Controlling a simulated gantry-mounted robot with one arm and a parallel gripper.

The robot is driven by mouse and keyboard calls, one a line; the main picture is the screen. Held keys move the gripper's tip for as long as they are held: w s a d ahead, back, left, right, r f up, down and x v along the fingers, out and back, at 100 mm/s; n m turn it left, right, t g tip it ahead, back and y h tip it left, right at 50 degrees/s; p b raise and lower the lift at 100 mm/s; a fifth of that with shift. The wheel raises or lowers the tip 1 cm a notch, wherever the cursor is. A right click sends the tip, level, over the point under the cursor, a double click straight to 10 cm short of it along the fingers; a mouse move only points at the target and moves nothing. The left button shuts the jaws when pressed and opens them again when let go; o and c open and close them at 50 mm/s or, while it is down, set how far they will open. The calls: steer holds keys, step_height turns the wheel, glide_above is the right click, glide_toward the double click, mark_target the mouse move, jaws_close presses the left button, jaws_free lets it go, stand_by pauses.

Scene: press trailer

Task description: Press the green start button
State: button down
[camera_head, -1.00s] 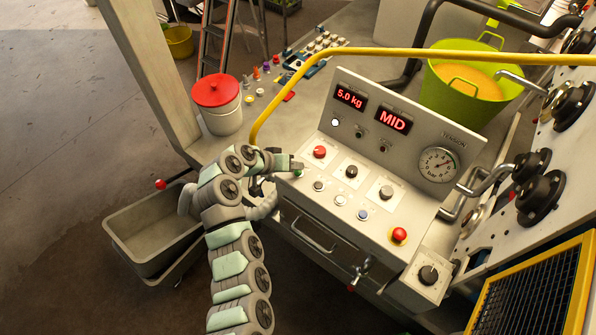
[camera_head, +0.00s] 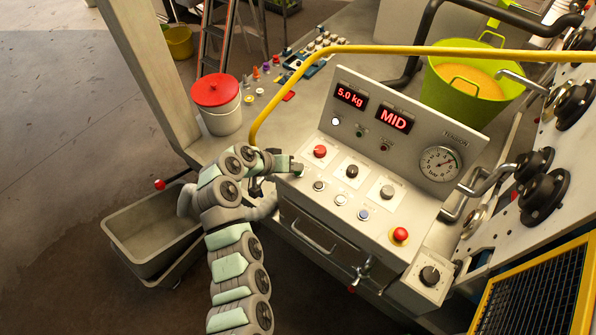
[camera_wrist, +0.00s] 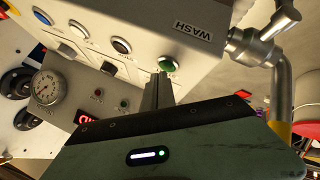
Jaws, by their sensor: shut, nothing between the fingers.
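The green start button (camera_wrist: 168,64) sits on the light control panel (camera_wrist: 150,45) in the wrist view, near the WASH label. In the head view the green button (camera_head: 299,174) is mostly hidden by my gripper (camera_head: 297,168) at the panel's left end. My gripper also shows in the wrist view (camera_wrist: 160,82); its fingers are shut and empty, with the tips right at the near edge of the button. I cannot tell whether they touch it. The button stands out from the panel face.
A red button (camera_head: 320,152), black knobs and several small buttons share the panel. A yellow rail (camera_head: 420,51) arches above it. A red-lidded bucket (camera_head: 218,110) stands behind my arm. A pressure gauge (camera_head: 439,163) and displays reading 5.0 kg and MID face forward.

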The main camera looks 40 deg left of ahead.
steer(key=shift+f+b, duration=0.4)
steer(key=shift+b, duration=0.05)
stand_by(0.4)
steer(key=shift+r, duration=0.8)
steer(key=shift+r, duration=0.1)
steer(key=shift+r+p, duration=0.8)
steer(key=shift+r, duration=1.65)
